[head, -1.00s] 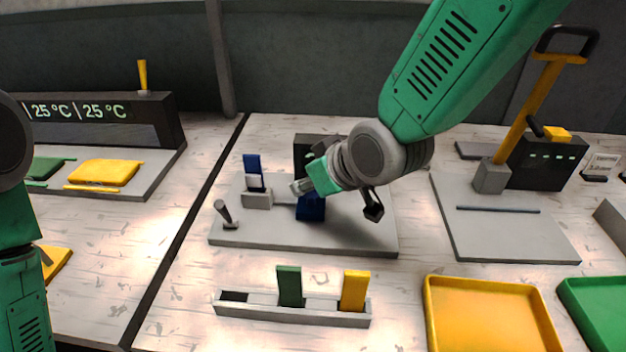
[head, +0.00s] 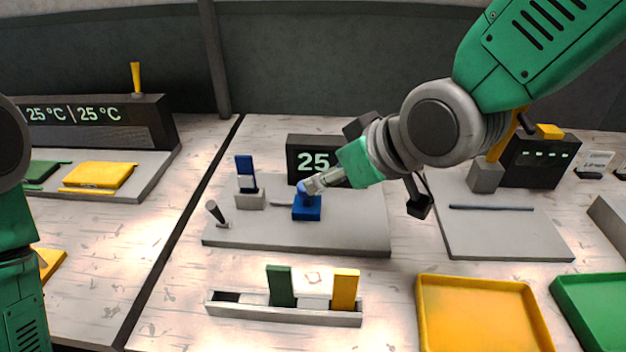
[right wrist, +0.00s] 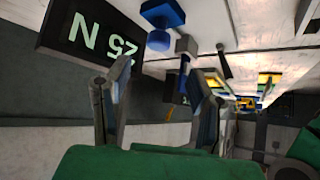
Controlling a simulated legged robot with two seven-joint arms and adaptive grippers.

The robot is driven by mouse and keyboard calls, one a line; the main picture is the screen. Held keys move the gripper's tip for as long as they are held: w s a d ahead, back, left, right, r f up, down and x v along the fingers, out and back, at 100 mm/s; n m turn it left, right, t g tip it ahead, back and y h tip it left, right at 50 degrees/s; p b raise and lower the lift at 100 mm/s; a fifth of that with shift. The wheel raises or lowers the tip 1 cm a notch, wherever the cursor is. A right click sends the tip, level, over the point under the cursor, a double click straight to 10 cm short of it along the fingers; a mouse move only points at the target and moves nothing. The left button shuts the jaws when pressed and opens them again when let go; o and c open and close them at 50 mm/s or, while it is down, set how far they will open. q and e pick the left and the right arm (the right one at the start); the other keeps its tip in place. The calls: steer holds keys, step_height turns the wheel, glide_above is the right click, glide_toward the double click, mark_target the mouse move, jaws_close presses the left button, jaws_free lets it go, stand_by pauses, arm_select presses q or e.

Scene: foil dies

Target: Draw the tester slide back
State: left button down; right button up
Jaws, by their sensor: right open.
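The tester is a grey base plate (head: 350,235) with a dark display (head: 300,155) at its back, partly hidden by my right arm. A blue slide block (head: 307,208) with a rounded blue knob sits mid-plate, beside a thin grey rod on its left. In the right wrist view the blue slide (right wrist: 165,14) and its knob lie just beyond my fingertips. My right gripper (head: 310,185) is beside the knob's upper right; its open fingers (right wrist: 155,72) show nothing between them. Contact with the knob cannot be told. My left gripper is not in view; only my left arm shows.
A rack (head: 245,308) with green and yellow dies lies in front. Yellow (head: 425,330) and green trays (head: 570,310) are front right.

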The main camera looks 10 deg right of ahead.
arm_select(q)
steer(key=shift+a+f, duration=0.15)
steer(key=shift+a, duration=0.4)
arm_select(e)
steer(key=shift+s+a+r, duration=0.2)
steer(key=shift+s+r, duration=0.65)
steer(key=shift+r, duration=0.2)
